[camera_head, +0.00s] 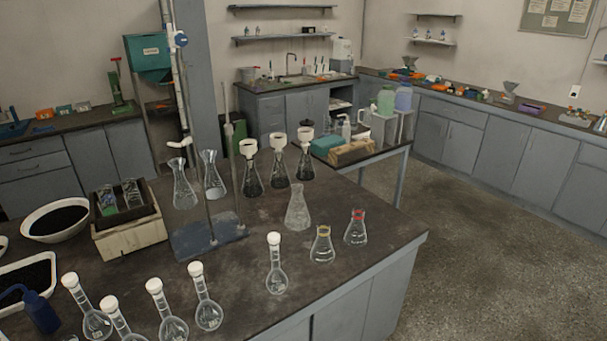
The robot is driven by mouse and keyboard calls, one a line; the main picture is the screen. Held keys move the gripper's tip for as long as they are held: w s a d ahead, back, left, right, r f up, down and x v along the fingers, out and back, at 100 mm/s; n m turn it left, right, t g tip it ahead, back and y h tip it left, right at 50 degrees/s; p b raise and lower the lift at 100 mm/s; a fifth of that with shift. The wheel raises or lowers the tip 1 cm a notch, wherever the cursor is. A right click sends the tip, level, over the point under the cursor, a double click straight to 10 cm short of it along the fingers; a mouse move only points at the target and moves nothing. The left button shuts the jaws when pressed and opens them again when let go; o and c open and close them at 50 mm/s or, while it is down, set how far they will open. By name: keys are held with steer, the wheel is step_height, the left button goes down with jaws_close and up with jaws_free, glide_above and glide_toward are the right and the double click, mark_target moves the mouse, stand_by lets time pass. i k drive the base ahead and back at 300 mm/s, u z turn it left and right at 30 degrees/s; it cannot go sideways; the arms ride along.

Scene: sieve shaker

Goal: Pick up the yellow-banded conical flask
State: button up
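The yellow-banded conical flask (322,246) stands upright near the front right edge of the dark bench (345,203). It is clear glass with a yellow ring at its neck. A similar red-banded conical flask (356,229) stands just to its right and slightly farther back. A taller clear flask (298,210) stands behind and to its left. A white-capped round flask (276,268) stands to its left and a little nearer. My gripper does not show in this view.
Several white-capped volumetric flasks (208,309) line the front left. A stand with a dark base (207,238) and vertical rods is mid-bench. Flasks with white funnels (278,165) stand behind. Open floor (485,230) lies right of the bench.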

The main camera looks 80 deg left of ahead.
mark_target(322, 253)
steer(key=k, duration=0.7)
steer(key=u, duration=1.8)
